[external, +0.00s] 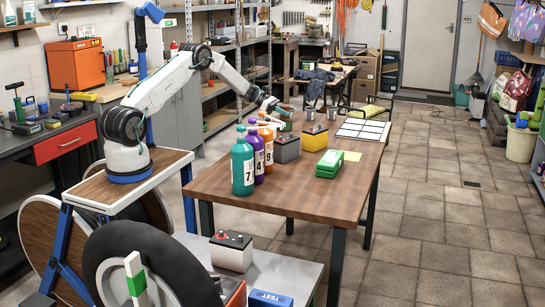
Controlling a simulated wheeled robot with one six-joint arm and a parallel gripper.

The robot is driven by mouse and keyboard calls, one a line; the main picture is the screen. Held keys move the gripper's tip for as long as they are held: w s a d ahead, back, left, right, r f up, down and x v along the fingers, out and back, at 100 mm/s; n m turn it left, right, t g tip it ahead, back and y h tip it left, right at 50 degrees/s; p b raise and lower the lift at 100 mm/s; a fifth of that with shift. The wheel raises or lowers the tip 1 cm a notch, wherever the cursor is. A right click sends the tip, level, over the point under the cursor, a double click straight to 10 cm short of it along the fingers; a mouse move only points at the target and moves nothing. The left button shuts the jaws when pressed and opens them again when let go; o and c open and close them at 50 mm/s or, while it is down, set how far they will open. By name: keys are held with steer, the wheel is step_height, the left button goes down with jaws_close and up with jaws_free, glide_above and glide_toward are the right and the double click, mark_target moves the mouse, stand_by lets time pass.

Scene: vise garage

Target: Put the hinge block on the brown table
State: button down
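The brown table (250,199) stands in the middle of the external view. My arm reaches over it from the left. My gripper (284,112) is above the far left part of the tabletop, behind the bottles. It is too small to tell whether its fingers are open or shut, or whether they hold anything. A small green shape (287,125) shows just below it; I cannot tell what it is. I cannot identify the hinge block for certain. A green block-like case (329,164) lies on the table, right of the bottles and apart from my gripper.
Numbered teal (242,165), purple (256,155) and orange (266,143) bottles stand on the left of the table. A grey-and-yellow battery (286,149), another battery (314,139) and a white panel (363,130) are also there. The table's near right part is clear.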

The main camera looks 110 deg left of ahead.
steer(key=c, duration=1.6)
jaws_free()
